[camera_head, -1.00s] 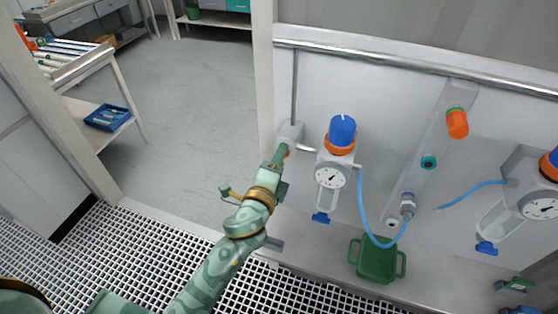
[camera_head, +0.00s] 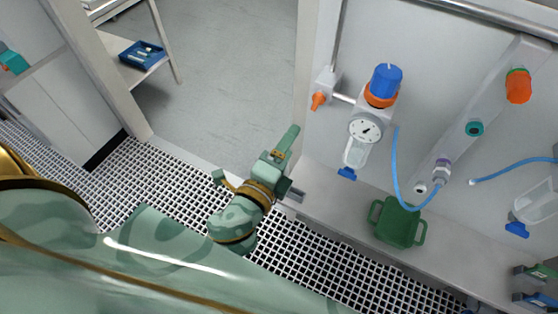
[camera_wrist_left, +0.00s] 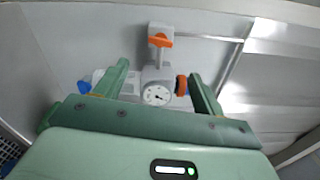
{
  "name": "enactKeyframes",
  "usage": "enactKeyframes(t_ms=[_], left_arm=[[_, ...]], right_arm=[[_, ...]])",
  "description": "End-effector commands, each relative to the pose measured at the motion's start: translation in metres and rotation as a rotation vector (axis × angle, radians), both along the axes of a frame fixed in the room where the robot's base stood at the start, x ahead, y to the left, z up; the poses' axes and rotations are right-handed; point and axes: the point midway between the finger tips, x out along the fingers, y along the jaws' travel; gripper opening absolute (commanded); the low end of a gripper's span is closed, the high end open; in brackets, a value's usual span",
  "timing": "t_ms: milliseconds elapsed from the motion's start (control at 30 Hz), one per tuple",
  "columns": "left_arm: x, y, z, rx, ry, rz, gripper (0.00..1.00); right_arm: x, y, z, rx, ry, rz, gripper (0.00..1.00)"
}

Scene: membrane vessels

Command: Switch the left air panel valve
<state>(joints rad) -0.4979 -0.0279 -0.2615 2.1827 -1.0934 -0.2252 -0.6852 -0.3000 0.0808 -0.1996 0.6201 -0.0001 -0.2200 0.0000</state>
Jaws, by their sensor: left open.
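The left air panel valve is a grey block on the panel wall with an orange handle (camera_head: 318,100). It joins a short pipe to the left of the regulator with a blue knob (camera_head: 386,80) and a round gauge (camera_head: 365,129). My left gripper (camera_head: 284,147) is open and empty, below and left of the valve, apart from it. In the left wrist view, the orange handle (camera_wrist_left: 160,40) lies crosswise beyond the open fingers of my left gripper (camera_wrist_left: 162,85), and the gauge (camera_wrist_left: 157,95) shows between them. My right gripper does not show.
A green tub (camera_head: 398,222) stands on the grey ledge (camera_head: 335,200) below the panel. A blue hose (camera_head: 397,175) hangs from the regulator to a fitting on the wall. A blue tray (camera_head: 142,54) is on a shelf at the far left.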

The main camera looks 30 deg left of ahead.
Motion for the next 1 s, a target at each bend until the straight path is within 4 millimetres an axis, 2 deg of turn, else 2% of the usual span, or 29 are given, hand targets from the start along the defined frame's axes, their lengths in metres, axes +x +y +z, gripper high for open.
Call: enactKeyframes(t_ms=[100, 233, 833, 933, 967, 1000], left_arm=[[-0.020, 0.001, -0.004, -0.002, 0.003, 0.001, 0.69], [-0.032, 0.001, -0.002, -0.001, 0.001, 0.001, 0.69], [-0.034, 0.001, -0.001, -0.002, 0.002, 0.000, 0.69], [-0.033, -0.002, -0.021, -0.033, 0.040, -0.010, 0.69], [-0.032, -0.004, -0.033, -0.052, 0.064, -0.014, 0.69], [-0.032, -0.007, -0.054, -0.086, 0.107, -0.022, 0.69]], right_arm=[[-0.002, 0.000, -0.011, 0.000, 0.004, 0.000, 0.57], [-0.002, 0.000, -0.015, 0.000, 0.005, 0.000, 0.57], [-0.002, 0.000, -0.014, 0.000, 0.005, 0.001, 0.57], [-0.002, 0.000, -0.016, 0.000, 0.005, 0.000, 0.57], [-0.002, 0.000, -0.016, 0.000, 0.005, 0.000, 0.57], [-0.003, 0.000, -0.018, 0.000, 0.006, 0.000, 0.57]])
